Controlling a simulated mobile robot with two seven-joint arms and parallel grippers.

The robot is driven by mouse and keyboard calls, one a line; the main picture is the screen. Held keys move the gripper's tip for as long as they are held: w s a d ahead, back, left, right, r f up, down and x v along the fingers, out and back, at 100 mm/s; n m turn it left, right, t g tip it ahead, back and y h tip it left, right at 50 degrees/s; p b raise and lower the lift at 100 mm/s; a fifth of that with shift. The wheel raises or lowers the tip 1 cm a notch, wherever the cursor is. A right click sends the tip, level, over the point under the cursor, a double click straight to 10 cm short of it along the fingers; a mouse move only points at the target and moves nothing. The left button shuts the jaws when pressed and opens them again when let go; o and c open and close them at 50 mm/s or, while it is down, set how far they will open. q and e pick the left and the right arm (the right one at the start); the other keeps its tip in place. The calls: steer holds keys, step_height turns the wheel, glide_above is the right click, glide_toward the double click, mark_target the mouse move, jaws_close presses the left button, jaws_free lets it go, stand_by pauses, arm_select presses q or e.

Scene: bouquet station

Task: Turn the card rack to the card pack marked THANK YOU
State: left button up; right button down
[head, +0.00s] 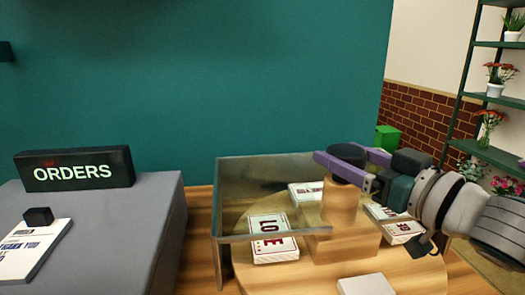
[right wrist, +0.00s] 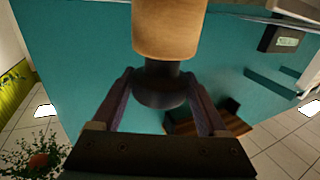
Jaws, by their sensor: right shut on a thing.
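The card rack is a round wooden turntable (head: 330,269) with a wooden centre post (head: 350,215) topped by a black knob (head: 346,153). My right gripper (head: 348,164) is shut on this knob, its purple fingers on either side; the right wrist view also shows the knob (right wrist: 160,88) between them. A pack marked LOVE (head: 272,240) lies at the front left of the turntable. Other packs lie at the back (head: 305,193), right (head: 397,224) and front (head: 367,286); their words are not readable. My left gripper is out of view.
A clear guard (head: 270,180) stands around the rack's left and back. On the grey counter (head: 120,225) are an ORDERS sign (head: 74,170) and a card (head: 28,262) whose visible text includes YOU, with a black block (head: 38,217) on it. Plant shelves (head: 485,100) stand at right.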

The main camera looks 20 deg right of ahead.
steer(key=n+y, duration=0.2)
steer(key=y, duration=0.1)
steer(key=shift+f+g+b, duration=0.1)
steer(key=shift+g+b, duration=0.25)
steer(key=shift+g, duration=0.05)
steer(key=shift+f+n+g+y+b, duration=0.15)
steer(key=shift+n+g+y+b, duration=0.35)
steer(key=shift+n+y+b, duration=0.55)
steer(key=shift+y, duration=0.55)
steer(key=shift+r+n+g+y+b, duration=0.2)
steer(key=shift+n+g+y+b, duration=0.1)
steer(key=shift+n+g+y, duration=0.15)
jaws_free()
